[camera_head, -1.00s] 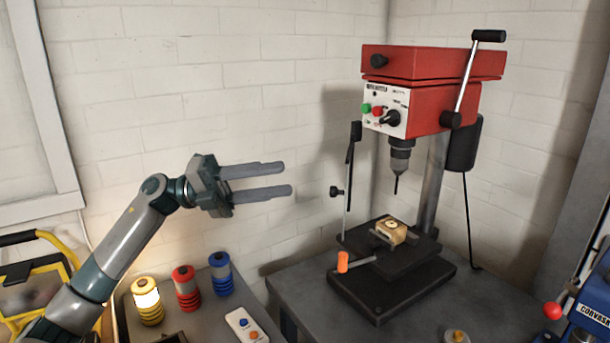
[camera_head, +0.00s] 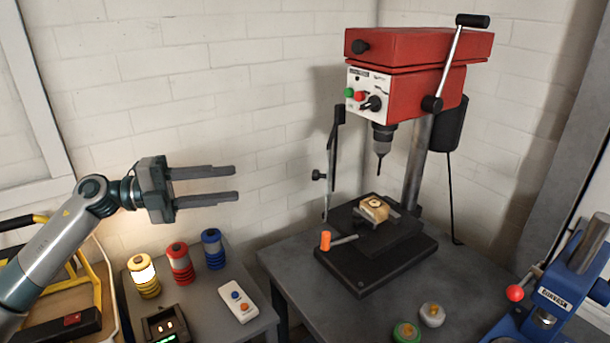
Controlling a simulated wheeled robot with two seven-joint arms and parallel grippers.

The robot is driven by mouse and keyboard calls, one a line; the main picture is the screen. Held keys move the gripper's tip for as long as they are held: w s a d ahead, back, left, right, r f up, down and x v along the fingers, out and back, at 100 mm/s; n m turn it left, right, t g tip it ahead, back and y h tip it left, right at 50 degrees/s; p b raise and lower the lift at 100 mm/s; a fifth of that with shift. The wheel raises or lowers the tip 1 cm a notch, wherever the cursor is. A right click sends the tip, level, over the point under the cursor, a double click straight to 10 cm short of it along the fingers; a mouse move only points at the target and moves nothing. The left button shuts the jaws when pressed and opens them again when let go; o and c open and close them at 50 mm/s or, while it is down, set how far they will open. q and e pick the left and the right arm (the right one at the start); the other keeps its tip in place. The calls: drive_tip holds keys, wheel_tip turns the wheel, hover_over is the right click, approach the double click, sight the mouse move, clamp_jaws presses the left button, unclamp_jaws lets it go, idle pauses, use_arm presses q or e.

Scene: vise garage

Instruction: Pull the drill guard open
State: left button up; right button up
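The red drill press (camera_head: 420,75) stands on a grey table, with its chuck and bit (camera_head: 382,150) pointing down. The drill guard (camera_head: 331,160) is a thin dark upright piece at the left of the chuck, seen almost edge-on. A small dark knob (camera_head: 318,176) sticks out from its left side. My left gripper (camera_head: 236,183) is open and empty, with its two fingers apart and pointing right toward the guard. A clear gap in the picture separates the fingertips from the knob. My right gripper is not in view.
A workpiece (camera_head: 374,207) sits on the black drill base, with an orange-handled lever (camera_head: 326,240) in front. Yellow, red and blue stack lights (camera_head: 179,264) stand below my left gripper. A blue vise (camera_head: 550,300) is at the lower right. Open air lies between gripper and guard.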

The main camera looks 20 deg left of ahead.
use_arm(q)
drive_tip(key=p+x, duration=0.7)
drive_tip(key=x, duration=1)
drive_tip(key=shift+p, duration=0.4)
drive_tip(key=shift+d, duration=0.1)
clamp_jaws()
